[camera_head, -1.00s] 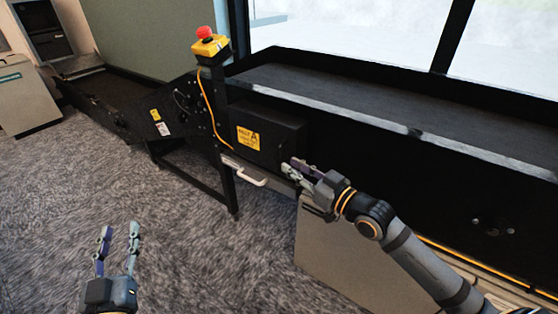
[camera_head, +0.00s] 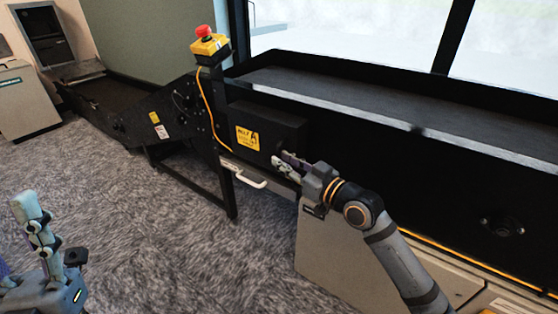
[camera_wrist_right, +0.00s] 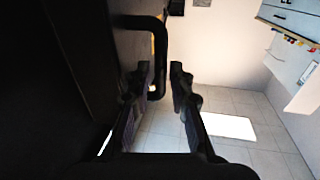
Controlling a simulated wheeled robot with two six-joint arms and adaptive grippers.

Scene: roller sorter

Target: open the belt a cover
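The belt A cover (camera_head: 275,122) is a black box with a yellow warning label, on the side of the black conveyor; it looks shut. My right gripper (camera_head: 282,164) is at the cover's lower right edge, pointing left. In the right wrist view, a dark bent handle (camera_wrist_right: 157,70) comes down by the fingers of the right gripper (camera_wrist_right: 163,72). These fingers are apart, and the handle's lower end is near the left finger, not clamped. My left gripper (camera_head: 15,235) is low at the left, partly cut off by the picture edge; its fingers look apart and empty.
A red emergency button on a yellow box (camera_head: 208,42) stands on a post left of the cover. A white handle (camera_head: 250,181) sticks out below the cover. The conveyor's black side wall (camera_head: 420,170) runs right. Grey carpet (camera_head: 140,230) is clear in front.

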